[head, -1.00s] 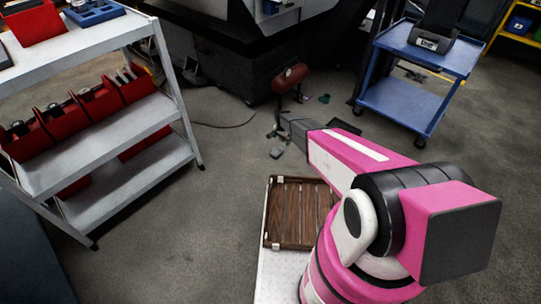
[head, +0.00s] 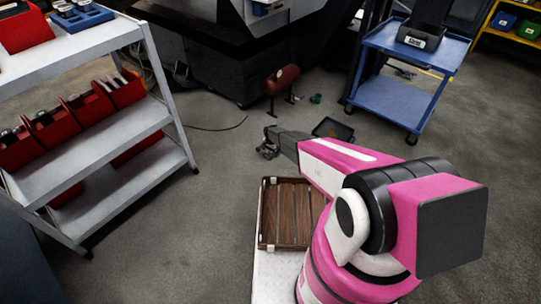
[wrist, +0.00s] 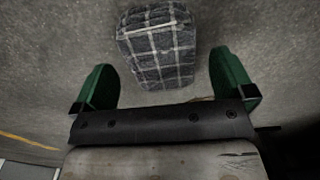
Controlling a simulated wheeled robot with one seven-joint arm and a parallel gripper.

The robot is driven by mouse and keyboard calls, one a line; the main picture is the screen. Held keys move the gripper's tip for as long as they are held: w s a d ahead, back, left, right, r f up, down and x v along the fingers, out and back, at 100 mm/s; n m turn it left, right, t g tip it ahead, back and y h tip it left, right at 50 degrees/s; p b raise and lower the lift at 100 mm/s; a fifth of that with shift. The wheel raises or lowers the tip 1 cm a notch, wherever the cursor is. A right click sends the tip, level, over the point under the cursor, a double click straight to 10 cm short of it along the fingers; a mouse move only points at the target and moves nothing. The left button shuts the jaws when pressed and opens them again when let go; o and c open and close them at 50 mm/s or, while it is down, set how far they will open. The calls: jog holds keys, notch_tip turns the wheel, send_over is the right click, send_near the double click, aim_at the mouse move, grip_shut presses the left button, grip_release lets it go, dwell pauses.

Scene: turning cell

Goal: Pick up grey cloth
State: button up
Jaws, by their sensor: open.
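The grey cloth (wrist: 158,45) is a dark grey bundle with pale check lines on the concrete floor, at the top middle of the wrist view. My gripper (wrist: 162,62) is open, its two green fingers apart. The cloth lies ahead of and between the fingers, with bare floor showing on both sides of it, and is not gripped. In the head view my gripper (head: 267,149) is low over the floor at the end of my outstretched arm. I cannot tell the cloth apart from the gripper there.
A dark open tray (head: 333,129) lies right of my gripper. A dark red object on a stand (head: 283,78) and a small green item (head: 315,99) are beyond. A white shelf cart with red bins (head: 120,155) stands left, a blue cart (head: 400,98) right. A slatted wooden crate (head: 264,215) is near me.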

aim_at(270, 154)
notch_tip(270, 154, down, 2)
jog(key=shift+f, duration=0.15)
jog(key=c, duration=1)
jog(key=shift+r, duration=0.75)
jog(key=r, duration=0.2)
jog(key=s+r, duration=0.1)
jog(key=shift+s+a+r, duration=0.1)
jog(key=shift+a+r, duration=0.2)
jog(key=shift+s+a+r, duration=1)
jog(key=shift+s, duration=0.4)
jog(key=shift+s+a+r, duration=1)
jog(key=shift+s+r, duration=0.05)
jog(key=shift+s, duration=0.35)
jog(key=shift+s+a+r, duration=1)
jog(key=shift+s, duration=0.4)
jog(key=shift+o, duration=0.4)
